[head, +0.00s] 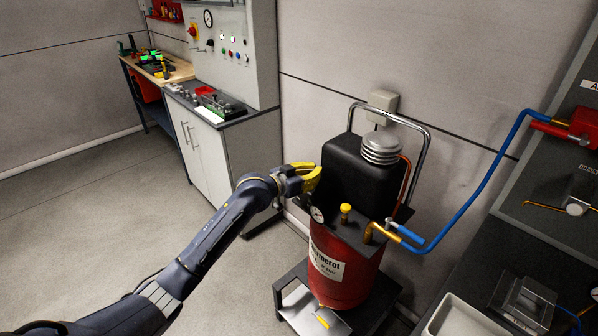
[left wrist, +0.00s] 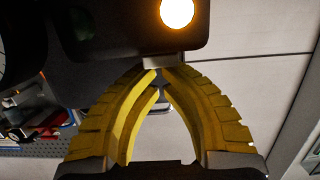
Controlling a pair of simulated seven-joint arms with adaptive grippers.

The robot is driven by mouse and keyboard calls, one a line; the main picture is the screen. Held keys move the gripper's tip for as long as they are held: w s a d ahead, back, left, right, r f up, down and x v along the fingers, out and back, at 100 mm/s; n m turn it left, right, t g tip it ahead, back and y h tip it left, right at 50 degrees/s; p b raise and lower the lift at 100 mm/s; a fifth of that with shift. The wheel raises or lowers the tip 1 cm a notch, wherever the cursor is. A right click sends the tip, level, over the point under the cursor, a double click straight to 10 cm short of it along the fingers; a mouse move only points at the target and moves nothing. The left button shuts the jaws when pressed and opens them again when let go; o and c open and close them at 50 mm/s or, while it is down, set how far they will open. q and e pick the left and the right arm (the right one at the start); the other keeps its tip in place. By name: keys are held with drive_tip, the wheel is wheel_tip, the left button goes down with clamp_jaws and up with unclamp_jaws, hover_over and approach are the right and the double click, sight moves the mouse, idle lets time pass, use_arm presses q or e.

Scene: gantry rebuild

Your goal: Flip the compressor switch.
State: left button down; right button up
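The compressor has a red tank (head: 341,268) and a black upper housing (head: 357,172); it stands upright on a low dark stand. My left gripper (head: 316,174) has yellow fingers and is at the left side of the housing. In the left wrist view its fingers (left wrist: 161,72) curve together, tips meeting with nothing clearly between them. They are right at a small grey piece on the edge of a black box (left wrist: 120,35), perhaps the switch; contact is unclear. A round orange lamp (left wrist: 177,12) glows on that box. My right gripper is not in view.
A chrome handle (head: 428,150) arches behind the housing. A grey cabinet (head: 212,150) stands behind left; the floor at left is clear.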

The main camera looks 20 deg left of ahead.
use_arm(q)
drive_tip(key=shift+w+a+f, duration=0.1)
drive_tip(key=shift+w+f, duration=0.05)
drive_tip(key=shift+d, duration=0.2)
drive_tip(key=r, duration=0.4)
drive_tip(key=shift+w+d, duration=0.1)
drive_tip(key=shift+w, duration=0.15)
drive_tip(key=r+v, duration=0.1)
drive_tip(key=v, duration=0.9)
drive_tip(key=shift+r, duration=0.3)
drive_tip(key=shift+w+d, duration=0.15)
